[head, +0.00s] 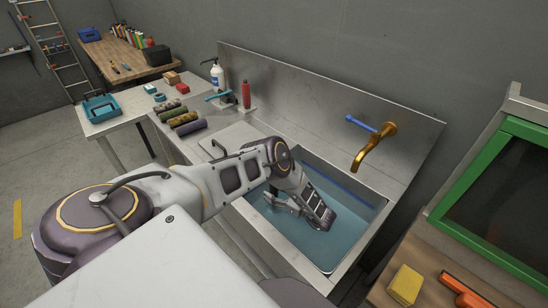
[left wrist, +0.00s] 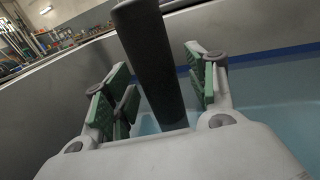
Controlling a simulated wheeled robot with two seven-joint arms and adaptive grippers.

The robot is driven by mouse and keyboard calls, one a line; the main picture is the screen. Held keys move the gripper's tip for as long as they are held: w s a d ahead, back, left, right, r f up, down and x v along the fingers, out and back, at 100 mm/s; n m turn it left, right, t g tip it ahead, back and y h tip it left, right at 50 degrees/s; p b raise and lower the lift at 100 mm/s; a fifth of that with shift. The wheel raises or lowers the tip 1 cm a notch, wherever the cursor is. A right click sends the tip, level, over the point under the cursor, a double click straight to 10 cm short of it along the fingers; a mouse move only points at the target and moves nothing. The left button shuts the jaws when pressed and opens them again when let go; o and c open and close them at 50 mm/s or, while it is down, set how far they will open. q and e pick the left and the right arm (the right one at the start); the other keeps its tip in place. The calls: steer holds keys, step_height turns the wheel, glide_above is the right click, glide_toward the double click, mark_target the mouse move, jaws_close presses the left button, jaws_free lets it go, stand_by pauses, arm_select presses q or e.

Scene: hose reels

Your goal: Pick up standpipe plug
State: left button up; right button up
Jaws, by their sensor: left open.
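The standpipe plug appears as a dark upright cylinder (left wrist: 150,60) in the left wrist view, a little tilted, with its lower end hidden behind the gripper body. My left gripper (left wrist: 163,88) is open, with green-padded fingers on both sides of the cylinder. A gap shows between the cylinder and the right finger; contact on the left side is hard to tell. In the head view my left gripper (head: 283,203) is down inside the sink (head: 372,232), and my arm hides most of the plug there. My right gripper is not in view.
Blue water (head: 325,240) fills the sink bottom. A brass faucet (head: 375,145) juts over the sink from the back wall. Rolled hoses (head: 182,122), a red bottle (head: 246,95) and a white pump bottle (head: 217,76) stand left. A yellow sponge (head: 405,285) lies right.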

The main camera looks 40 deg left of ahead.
arm_select(q)
steer(key=shift+a, duration=0.25)
steer(key=shift+c, duration=0.5)
jaws_close()
